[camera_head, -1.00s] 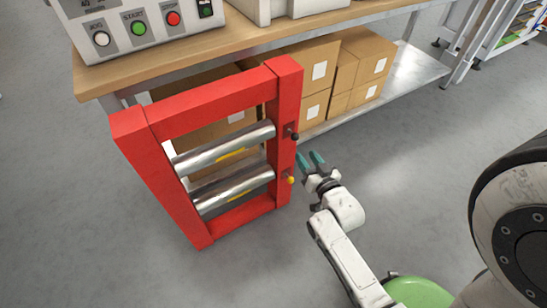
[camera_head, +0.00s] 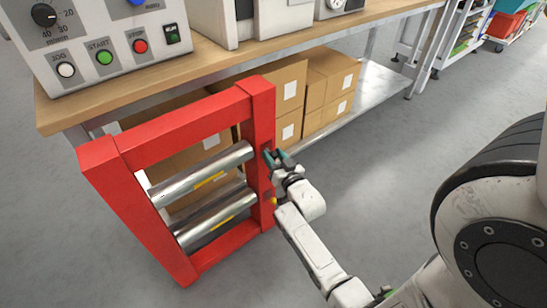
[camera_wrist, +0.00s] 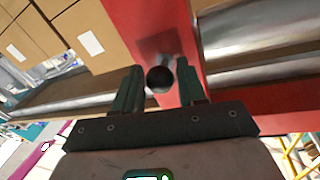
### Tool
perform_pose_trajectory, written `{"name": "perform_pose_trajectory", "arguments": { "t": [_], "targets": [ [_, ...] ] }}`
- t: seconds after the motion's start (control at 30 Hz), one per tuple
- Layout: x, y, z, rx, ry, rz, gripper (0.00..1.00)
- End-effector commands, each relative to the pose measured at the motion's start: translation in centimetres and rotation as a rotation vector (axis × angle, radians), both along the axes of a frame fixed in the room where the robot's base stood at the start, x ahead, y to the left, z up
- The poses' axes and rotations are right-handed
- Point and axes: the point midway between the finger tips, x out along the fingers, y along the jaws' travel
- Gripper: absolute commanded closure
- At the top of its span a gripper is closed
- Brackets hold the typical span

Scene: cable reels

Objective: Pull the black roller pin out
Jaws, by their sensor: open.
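The black roller pin shows in the wrist view as a round black knob (camera_wrist: 160,79) on the red post of the frame. My gripper (camera_wrist: 162,88) is open, with one green finger on each side of the knob; I cannot tell whether either finger touches it. In the head view my gripper (camera_head: 277,158) is at the right post of the red frame (camera_head: 262,125), by the upper roller's end, and hides the black pin. The upper roller (camera_head: 205,175) and lower roller (camera_head: 215,217) are silver. A yellow pin (camera_head: 273,200) sits lower on the same post.
A wooden bench (camera_head: 215,62) with a control box (camera_head: 105,45) stands behind the frame. Cardboard boxes (camera_head: 330,85) sit on its lower shelf (camera_head: 385,90).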

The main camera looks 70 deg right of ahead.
Motion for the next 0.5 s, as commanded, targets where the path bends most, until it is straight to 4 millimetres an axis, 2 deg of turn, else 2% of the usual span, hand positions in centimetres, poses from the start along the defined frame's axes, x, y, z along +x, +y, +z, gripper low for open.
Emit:
{"name": "perform_pose_trajectory", "arguments": {
  "t": [0.33, 0.5],
  "targets": [
    [0.3, -0.25, 0.03, 0.0, 0.0, 0.0, 0.59],
    [0.29, -0.23, 0.03, 0.0, 0.0, 0.0, 0.76]
  ]
}}
